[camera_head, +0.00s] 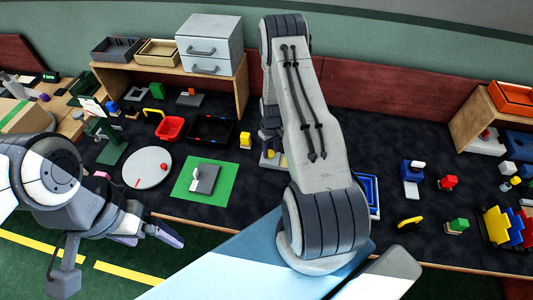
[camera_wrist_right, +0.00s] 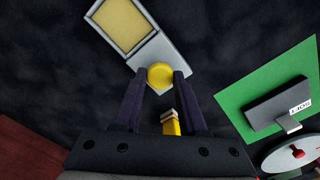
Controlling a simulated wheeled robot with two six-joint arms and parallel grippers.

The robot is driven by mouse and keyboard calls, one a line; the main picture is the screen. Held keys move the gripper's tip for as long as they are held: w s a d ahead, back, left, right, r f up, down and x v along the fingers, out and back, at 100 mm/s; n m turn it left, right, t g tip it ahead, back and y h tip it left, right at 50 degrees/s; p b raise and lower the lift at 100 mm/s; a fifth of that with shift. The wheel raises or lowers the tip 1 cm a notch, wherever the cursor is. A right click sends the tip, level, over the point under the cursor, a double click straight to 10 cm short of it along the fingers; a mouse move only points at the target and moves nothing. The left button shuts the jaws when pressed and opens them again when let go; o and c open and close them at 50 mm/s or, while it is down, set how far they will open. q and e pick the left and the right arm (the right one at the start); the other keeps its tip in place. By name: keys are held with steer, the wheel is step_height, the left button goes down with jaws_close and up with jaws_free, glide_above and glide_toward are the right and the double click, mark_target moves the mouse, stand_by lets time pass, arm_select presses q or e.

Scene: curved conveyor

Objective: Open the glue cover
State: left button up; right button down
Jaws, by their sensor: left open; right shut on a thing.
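In the right wrist view, a grey, box-like piece, apparently the glue unit (camera_wrist_right: 151,47), has a flat yellow panel (camera_wrist_right: 118,24) and a round yellow knob (camera_wrist_right: 160,76) at its near end. My right gripper (camera_wrist_right: 161,77) is shut on the knob, one finger on each side. I cannot tell which part is the cover or whether it is raised. In the head view my right arm hides most of the glue unit (camera_head: 268,161) and the right gripper. My left gripper (camera_head: 145,236) is open and empty at the table's front edge, far left of the unit.
A yellow block (camera_head: 245,140) stands left of the unit; it also shows between my right fingers (camera_wrist_right: 171,126). A green mat (camera_head: 184,187) with a grey piece (camera_head: 204,178) and a round white plate (camera_head: 147,168) lie further left. A grey drawer cabinet (camera_head: 209,40) stands behind.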

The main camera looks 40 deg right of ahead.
mark_target(270, 152)
steer(key=shift+c, duration=2.2)
jaws_free()
step_height(270, 152, up, 11)
steer(key=b, duration=0.2)
steer(key=shift+f+b, duration=0.2)
steer(key=shift+b, duration=0.1)
